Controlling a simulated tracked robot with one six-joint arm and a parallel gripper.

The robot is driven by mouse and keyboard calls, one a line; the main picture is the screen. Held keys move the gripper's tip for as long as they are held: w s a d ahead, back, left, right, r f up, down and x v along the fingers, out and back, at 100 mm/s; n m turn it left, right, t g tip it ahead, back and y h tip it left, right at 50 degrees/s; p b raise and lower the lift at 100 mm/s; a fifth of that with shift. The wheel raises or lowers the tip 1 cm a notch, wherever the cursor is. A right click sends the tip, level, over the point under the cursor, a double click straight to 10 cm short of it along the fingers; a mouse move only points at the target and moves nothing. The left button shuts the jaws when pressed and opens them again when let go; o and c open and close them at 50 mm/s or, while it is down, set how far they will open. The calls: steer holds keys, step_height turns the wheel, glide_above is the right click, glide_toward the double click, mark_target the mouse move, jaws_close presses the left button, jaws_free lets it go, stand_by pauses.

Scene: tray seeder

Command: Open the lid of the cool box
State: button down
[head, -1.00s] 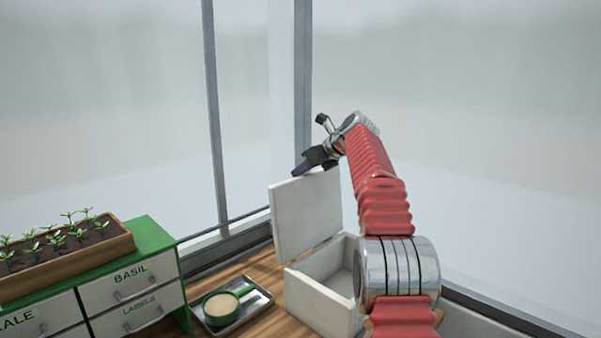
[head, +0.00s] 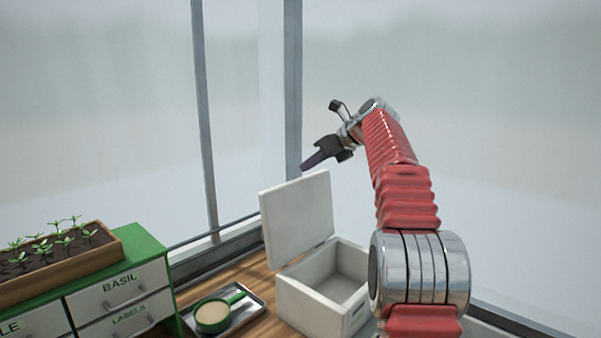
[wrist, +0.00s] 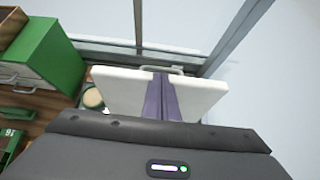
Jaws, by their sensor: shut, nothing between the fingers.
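The white cool box (head: 312,305) stands on the wooden bench with its top open, and its empty-looking inside shows. Its lid (head: 297,220) stands nearly upright on the left side of the box, leaning back a little. My gripper (head: 306,166) is shut and empty, just above the lid's top edge and apart from it in the head view. In the wrist view my shut fingers (wrist: 162,98) show in front of the white lid (wrist: 115,92), with a handle (wrist: 178,70) at its far edge.
A metal tray (head: 250,312) with a green scoop (head: 213,314) of pale grains lies left of the box. Further left, a green drawer cabinet (head: 140,245) carries a wooden planter (head: 110,257) of seedlings. Window posts (head: 292,90) rise behind the box.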

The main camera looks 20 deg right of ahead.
steer(key=shift+v, duration=2.3)
steer(key=shift+n, duration=0.3)
step_height(320, 180, down, 9)
steer(key=d+n+g+h, duration=0.1)
steer(key=d+n, duration=0.2)
steer(key=n, duration=0.4)
steer(key=s+a+f+n+g+h, duration=0.1)
steer(key=s+a+f+n+g, duration=0.1)
steer(key=s+a+f+n, duration=0.75)
steer(key=s+a+n, duration=0.2)
steer(key=s, duration=0.6)
steer(key=s+a+f+n+g+h, duration=0.1)
steer(key=s+a+f+n, duration=0.3)
steer(key=s, duration=0.8)
steer(key=s+a+f+n+h, duration=0.1)
steer(key=s+a+f+n, duration=0.2)
steer(key=s+a+n, duration=0.5)
steer(key=shift+s+a+f, duration=0.4)
steer(key=shift+s+a, duration=1.7)
steer(key=shift+s, duration=0.35)
